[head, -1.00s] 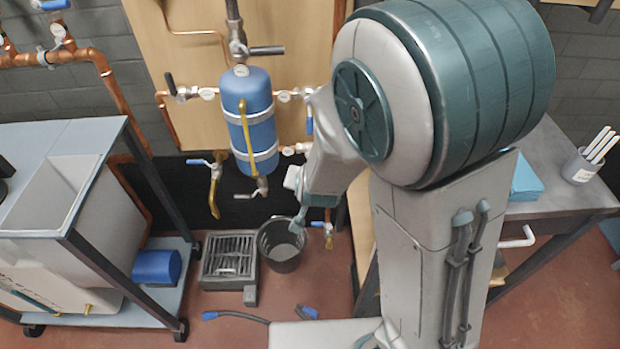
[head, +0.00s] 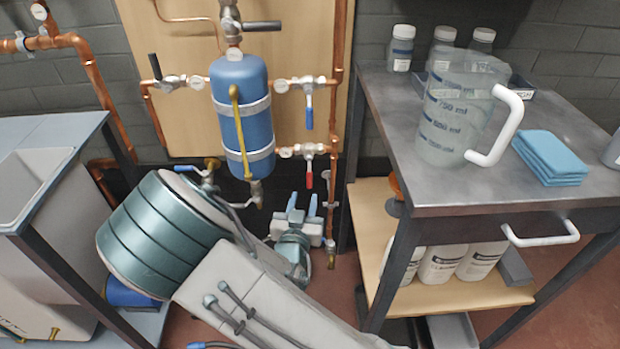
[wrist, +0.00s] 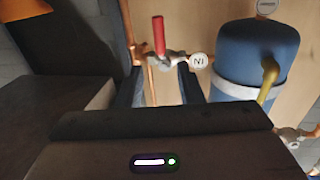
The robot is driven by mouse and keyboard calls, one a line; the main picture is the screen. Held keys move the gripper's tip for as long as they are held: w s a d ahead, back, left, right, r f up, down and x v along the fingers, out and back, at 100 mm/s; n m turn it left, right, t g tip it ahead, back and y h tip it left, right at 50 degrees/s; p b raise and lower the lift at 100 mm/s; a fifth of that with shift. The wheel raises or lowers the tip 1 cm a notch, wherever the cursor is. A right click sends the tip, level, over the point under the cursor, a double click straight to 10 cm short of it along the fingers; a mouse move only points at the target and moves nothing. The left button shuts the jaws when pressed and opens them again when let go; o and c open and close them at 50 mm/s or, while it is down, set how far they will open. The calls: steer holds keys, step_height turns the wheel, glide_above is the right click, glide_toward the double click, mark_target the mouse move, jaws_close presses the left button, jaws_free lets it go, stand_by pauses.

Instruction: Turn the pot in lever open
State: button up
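The blue pot (head: 241,115) hangs upright on the wooden board, with two silver bands. To its lower right, a valve with a red lever (head: 309,180) sits on a horizontal copper pipe; the lever hangs down, across the pipe. The wrist view is upside down: there the red lever (wrist: 158,36) points up, beside a white tag (wrist: 197,61) that seems to read "IN". My gripper (head: 303,203) is open and empty, its fingers pointing up just below the red lever. In the wrist view my gripper (wrist: 160,85) has its fingers apart, with the lever between their lines but beyond the tips.
A blue-lever valve (head: 309,108) sits above the red one, and a black-handled valve (head: 160,72) is left of the pot. A grey workbench (head: 400,175) with a large measuring jug (head: 455,110) stands close on the right. A sink unit (head: 40,180) stands left.

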mark_target(309, 177)
steer(key=w, duration=0.3)
steer(key=w+d+b, duration=0.1)
steer(key=w, duration=0.2)
steer(key=w+d, duration=0.1)
steer(key=w, duration=0.3)
steer(key=shift+b, duration=0.3)
steer(key=shift+a, duration=0.1)
jaws_close()
